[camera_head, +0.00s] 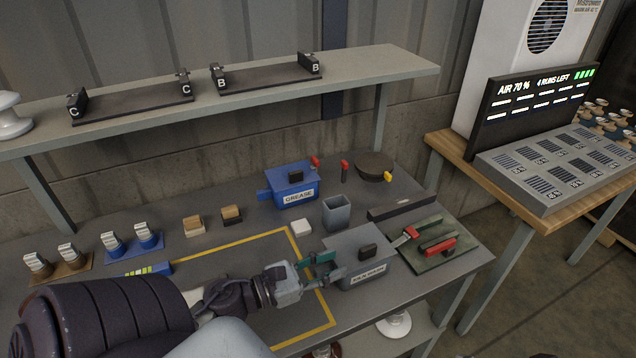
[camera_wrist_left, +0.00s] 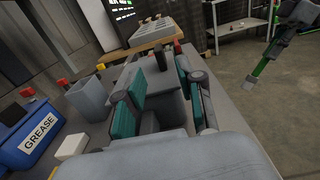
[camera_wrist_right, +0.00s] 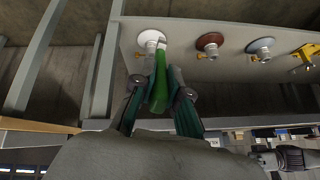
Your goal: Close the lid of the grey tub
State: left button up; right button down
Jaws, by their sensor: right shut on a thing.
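The grey tub (camera_head: 362,272) stands on the bench with a white label on its front. Its grey lid (camera_head: 345,243), with a black knob (camera_head: 368,250), lies over the top; I cannot tell whether it is fully shut. My left gripper (camera_head: 328,270) is open at the tub's left side. In the left wrist view its teal-padded fingers (camera_wrist_left: 160,98) are spread, with grey surface between them and the knob beyond. My right gripper (camera_wrist_right: 160,98), outside the head view, is shut on a long green tool (camera_wrist_right: 160,75), which also shows in the left wrist view (camera_wrist_left: 262,70).
A blue grease tub (camera_head: 290,195), an open grey bin (camera_head: 336,213) and a white block (camera_head: 300,228) stand behind the left gripper. A green board with a red-handled tool (camera_head: 438,245) lies right of the tub.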

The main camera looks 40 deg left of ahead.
pick_arm(q)
jog(key=shift+v, duration=1.4)
